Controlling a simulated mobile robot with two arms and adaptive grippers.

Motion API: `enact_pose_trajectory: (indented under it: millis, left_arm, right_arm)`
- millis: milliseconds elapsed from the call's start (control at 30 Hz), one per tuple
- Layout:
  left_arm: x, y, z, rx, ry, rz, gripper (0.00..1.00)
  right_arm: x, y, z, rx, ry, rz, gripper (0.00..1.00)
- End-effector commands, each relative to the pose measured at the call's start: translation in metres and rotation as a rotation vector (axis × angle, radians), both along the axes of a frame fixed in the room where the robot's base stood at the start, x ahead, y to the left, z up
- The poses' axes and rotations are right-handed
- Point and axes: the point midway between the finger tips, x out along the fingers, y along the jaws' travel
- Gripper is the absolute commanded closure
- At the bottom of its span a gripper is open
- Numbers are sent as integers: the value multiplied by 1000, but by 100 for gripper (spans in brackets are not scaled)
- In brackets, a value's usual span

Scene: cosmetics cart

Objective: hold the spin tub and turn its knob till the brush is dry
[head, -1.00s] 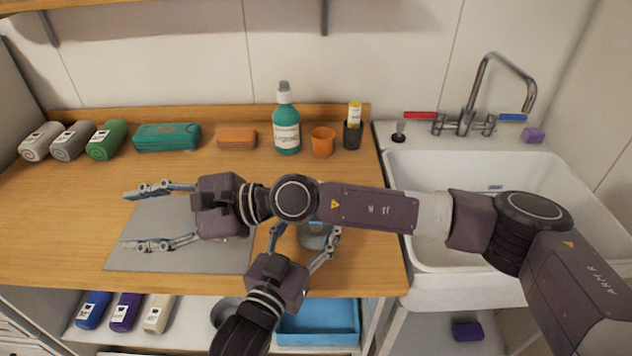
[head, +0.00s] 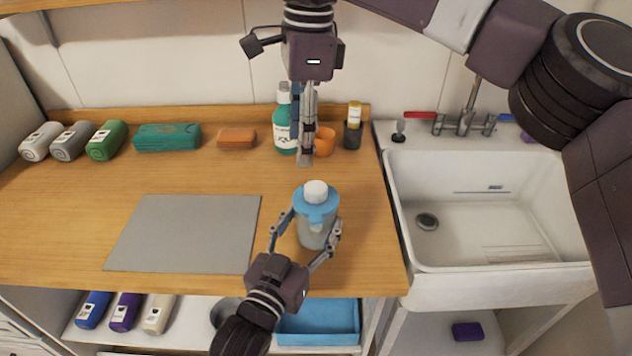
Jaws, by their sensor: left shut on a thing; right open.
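The spin tub (head: 312,232) stands upright on the wooden counter near its front right. It has a grey translucent body, a blue lid (head: 316,204) and a white knob (head: 316,190) on top. My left gripper (head: 306,236) is shut on the tub's body, one finger on each side. My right gripper (head: 306,160) is open and empty, pointing down above and behind the tub, apart from the knob. Its fingers overlap in this view and partly cover the teal bottle and orange cup. I cannot make out a brush inside the tub.
A teal bottle (head: 284,128), an orange cup (head: 326,142) and a dark holder (head: 352,136) stand behind the tub. A grey mat (head: 185,233) lies to the left. The white sink (head: 500,270) is to the right. A blue tray (head: 320,325) sits on the shelf below.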

Motion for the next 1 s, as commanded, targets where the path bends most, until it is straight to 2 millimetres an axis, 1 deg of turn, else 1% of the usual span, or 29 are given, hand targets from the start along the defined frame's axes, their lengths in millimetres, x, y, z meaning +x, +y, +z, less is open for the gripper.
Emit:
enact_pose_trajectory:
  millis: [33, 133, 200, 267, 367, 700, 833, 1000]
  left_arm:
    - [0, 0, 0, -1, 0, 0, 73]
    - [0, 0, 0, -1, 0, 0, 73]
    - [0, 0, 0, -1, -1, 0, 73]
    - [0, 0, 0, -1, -1, 0, 73]
    - [0, 0, 0, -1, -1, 0, 73]
    - [0, 0, 0, -1, -1, 0, 73]
    - [0, 0, 0, -1, -1, 0, 73]
    - [0, 0, 0, -1, -1, 0, 73]
  right_arm:
    - [-1, -8, 9, -27, 1, -23, 51]
    - [-3, -19, 20, -66, 8, -55, 51]
    - [-4, -23, 21, -78, 11, -66, 51]
    - [-5, -25, 18, -84, 13, -70, 51]
    - [-5, -26, 6, -85, 14, -72, 51]
    - [-5, -26, -61, -84, 15, -69, 51]
    - [-5, -25, -80, -82, 15, -70, 51]
    - [-4, -25, -93, -81, 12, -70, 51]
